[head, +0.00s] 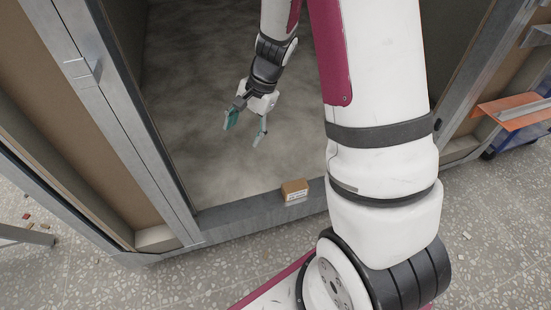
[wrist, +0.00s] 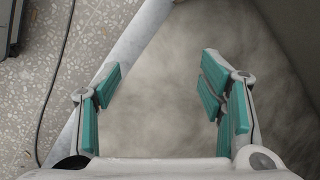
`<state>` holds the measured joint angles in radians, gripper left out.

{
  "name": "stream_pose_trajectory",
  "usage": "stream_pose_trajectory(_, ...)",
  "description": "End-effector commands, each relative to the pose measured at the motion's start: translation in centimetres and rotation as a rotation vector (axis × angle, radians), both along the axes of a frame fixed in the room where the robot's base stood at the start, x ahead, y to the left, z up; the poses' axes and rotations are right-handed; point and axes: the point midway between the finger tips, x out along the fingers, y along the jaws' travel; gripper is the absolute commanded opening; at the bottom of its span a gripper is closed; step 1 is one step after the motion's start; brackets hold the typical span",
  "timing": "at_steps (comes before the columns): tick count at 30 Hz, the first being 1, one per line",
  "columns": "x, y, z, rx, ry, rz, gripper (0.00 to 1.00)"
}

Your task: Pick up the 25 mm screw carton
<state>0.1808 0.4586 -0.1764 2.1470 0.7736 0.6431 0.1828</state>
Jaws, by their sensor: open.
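A small brown carton (head: 294,190) with a pale label sits on the grey metal sill at the front of the pod in the head view. I take it to be the screw carton; its print is too small to read. My gripper (head: 246,127) is open and empty inside the pod opening, above the grey floor, farther back than the carton and to its left. In the wrist view my gripper (wrist: 160,85) shows its teal fingers spread wide with only the mottled floor between them. The carton is not visible in the wrist view.
The metal sill (head: 240,213) runs along the pod's front edge. A metal door frame (head: 110,100) stands at the left. An orange shelf (head: 510,108) with a metal strip is at the right. A dark cable (wrist: 58,75) lies on the speckled floor outside.

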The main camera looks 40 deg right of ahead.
Motion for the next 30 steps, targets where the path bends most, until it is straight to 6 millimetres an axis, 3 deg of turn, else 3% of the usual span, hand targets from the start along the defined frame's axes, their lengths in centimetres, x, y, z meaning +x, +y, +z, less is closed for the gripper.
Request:
stream_pose_trajectory(3,1.0,-3.3,-4.6,-0.026,0.057,-0.157,0.63)
stream_pose_trajectory(7,0.8,-7.1,-10.0,-0.076,0.116,-0.325,0.63)
stream_pose_trajectory(12,-1.3,-11.6,-16.6,-0.157,0.192,-0.51,0.63)
stream_pose_trajectory(15,-2.8,-13.4,-19.4,-0.198,0.226,-0.587,0.63)
stream_pose_trajectory(21,-4.7,-15.3,-22.3,-0.247,0.261,-0.664,0.63)
stream_pose_trajectory(30,-4.9,-15.5,-27.4,-0.252,0.267,-0.673,0.63)
